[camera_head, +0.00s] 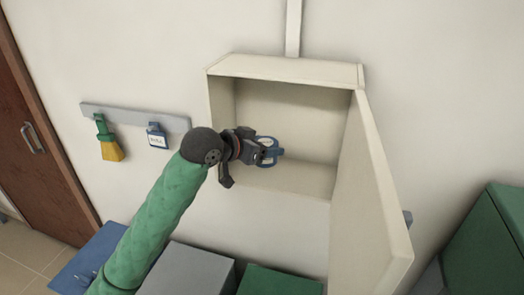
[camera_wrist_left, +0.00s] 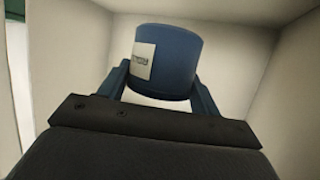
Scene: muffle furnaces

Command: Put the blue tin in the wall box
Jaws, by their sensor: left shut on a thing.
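The wall box (camera_head: 290,69) is a cream cabinet on the wall in the head view, with its door (camera_head: 367,205) swung open to the right. My left gripper (camera_head: 269,152) reaches into the box opening from the left. It is shut on the blue tin (camera_head: 279,152), which is mostly hidden by the fingers in the head view. In the left wrist view the blue tin (camera_wrist_left: 178,60) has a white label and sits between the fingers of my left gripper (camera_wrist_left: 165,90), with pale box walls around it. I cannot tell whether the tin touches the box floor. My right gripper is not in view.
A grey wall rail (camera_head: 135,115) left of the box holds a green and yellow brush (camera_head: 109,142) and a blue and white tag-like item (camera_head: 157,136). Blue, grey and green box tops lie below. A green cabinet (camera_head: 490,245) stands at the right. The rest of the box interior looks empty.

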